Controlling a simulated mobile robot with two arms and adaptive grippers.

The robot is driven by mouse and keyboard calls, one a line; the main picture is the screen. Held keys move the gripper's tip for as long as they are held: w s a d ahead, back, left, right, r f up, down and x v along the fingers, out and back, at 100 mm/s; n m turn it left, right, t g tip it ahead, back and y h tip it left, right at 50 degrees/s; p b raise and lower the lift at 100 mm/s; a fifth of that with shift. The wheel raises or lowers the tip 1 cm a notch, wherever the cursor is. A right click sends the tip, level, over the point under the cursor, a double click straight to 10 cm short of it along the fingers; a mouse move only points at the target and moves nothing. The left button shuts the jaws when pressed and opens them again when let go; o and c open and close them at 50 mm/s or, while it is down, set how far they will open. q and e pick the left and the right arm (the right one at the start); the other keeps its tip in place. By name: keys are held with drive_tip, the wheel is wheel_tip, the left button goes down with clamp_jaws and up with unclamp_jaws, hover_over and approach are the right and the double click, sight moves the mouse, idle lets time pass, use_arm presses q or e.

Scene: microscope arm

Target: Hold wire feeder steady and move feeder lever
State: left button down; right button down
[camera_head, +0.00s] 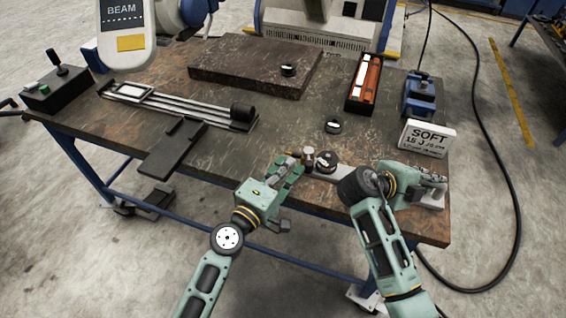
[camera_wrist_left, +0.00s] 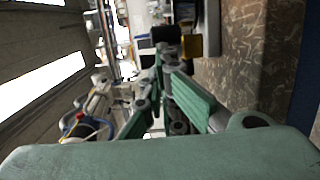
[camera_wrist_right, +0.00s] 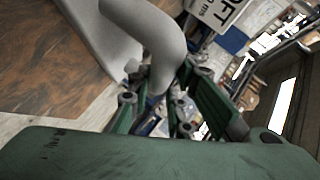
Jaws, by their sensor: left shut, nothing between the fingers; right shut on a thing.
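The wire feeder (camera_head: 330,178) looks like a long light-grey bar near the table's front edge, with a round black knob and a small brass-coloured post on it. Which part is its lever is not clear. My left gripper (camera_head: 291,161) is shut and empty just left of the brass post (camera_head: 309,156); whether it touches is unclear. In the left wrist view its fingers (camera_wrist_left: 165,75) are together. My right gripper (camera_head: 432,182) is at the bar's right end. In the right wrist view its fingers (camera_wrist_right: 157,95) are shut on a smooth grey curved handle (camera_wrist_right: 150,35).
A white SOFT box (camera_head: 427,138) and a blue device (camera_head: 420,95) stand behind my right gripper. A dark stone slab (camera_head: 255,65), an orange-filled tray (camera_head: 364,82) and a rail fixture (camera_head: 185,105) are farther back.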

use_arm(q)
drive_tip(key=shift+s+d, duration=0.2)
drive_tip(key=shift+d, duration=0.15)
drive_tip(key=shift+a, duration=0.15)
idle(0.3)
drive_tip(key=a, duration=0.3)
drive_tip(key=shift+w+a, duration=0.2)
drive_tip(key=shift+w, duration=0.1)
drive_tip(key=v, duration=1)
drive_tip(key=w+a+m+g+h, duration=0.5)
drive_tip(key=w+h, duration=0.1)
drive_tip(key=x, duration=1)
drive_tip(key=shift+s+d, duration=0.1)
drive_tip(key=shift+d, duration=0.25)
drive_tip(key=shift+s+d+f, duration=0.1)
drive_tip(key=shift+s+d, duration=0.05)
drive_tip(key=shift+d, duration=0.45)
drive_tip(key=shift+s+d, duration=0.2)
drive_tip(key=shift+d, duration=0.95)
